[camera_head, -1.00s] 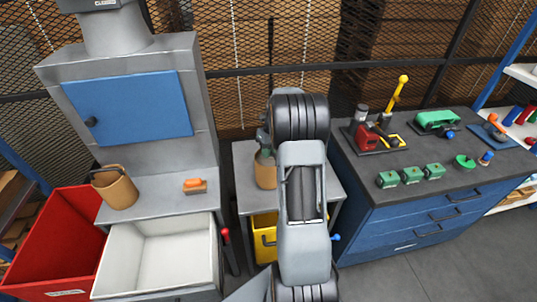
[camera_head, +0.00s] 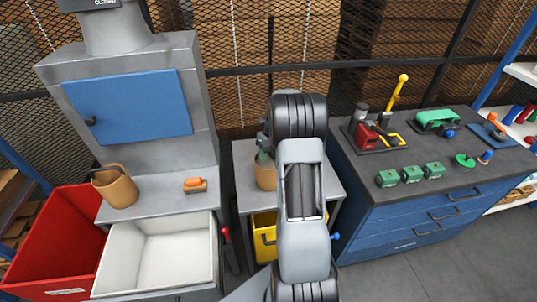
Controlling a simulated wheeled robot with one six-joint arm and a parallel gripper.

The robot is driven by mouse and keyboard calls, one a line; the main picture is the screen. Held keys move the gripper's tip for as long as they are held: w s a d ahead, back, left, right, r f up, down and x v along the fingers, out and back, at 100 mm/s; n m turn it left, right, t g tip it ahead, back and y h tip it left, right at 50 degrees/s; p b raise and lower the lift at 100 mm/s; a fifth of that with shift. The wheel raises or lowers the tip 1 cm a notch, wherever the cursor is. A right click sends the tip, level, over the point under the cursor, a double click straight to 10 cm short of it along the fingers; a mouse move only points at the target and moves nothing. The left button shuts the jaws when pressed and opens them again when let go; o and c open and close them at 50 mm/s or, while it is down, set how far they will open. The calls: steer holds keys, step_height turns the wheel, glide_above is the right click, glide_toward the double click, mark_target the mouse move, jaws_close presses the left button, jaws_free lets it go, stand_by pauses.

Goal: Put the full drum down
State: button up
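A tan drum (camera_head: 265,174) stands on the small grey stand (camera_head: 243,158) in the middle, partly hidden behind my arm. My gripper (camera_head: 264,148) is at the top of this drum, mostly hidden by my arm. I cannot tell whether its fingers are open or shut on the drum. A second tan drum (camera_head: 117,188) with a raised handle stands on the grey ledge of the cabinet at left. What is inside either drum is not clear.
The cabinet has a closed blue door (camera_head: 127,107) and an orange-handled brush (camera_head: 194,185) on its ledge. A white bin (camera_head: 165,250), a red bin (camera_head: 55,240) and a yellow bin (camera_head: 263,238) sit lower. A blue workbench (camera_head: 420,215) with several tools and green blocks stands at right.

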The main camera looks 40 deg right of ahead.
steer(key=shift+r, duration=0.1)
step_height(320, 180, up, 11)
steer(key=d, duration=0.2)
steer(key=s+a+r+n+h, duration=0.1)
steer(key=s+a+r+n, duration=0.1)
steer(key=a+r+n, duration=0.35)
steer(key=s+a+f+n+t, duration=0.1)
steer(key=s+a+n+t, duration=0.1)
steer(key=s+a+n, duration=0.6)
steer(key=s+a+n+t+h, duration=0.1)
steer(key=s+a+n, duration=0.7)
steer(key=n, duration=1.5)
steer(key=a+t, duration=0.1)
steer(key=a, duration=0.2)
steer(key=shift+a+f+b, duration=0.3)
steer(key=shift+f+b, duration=0.05)
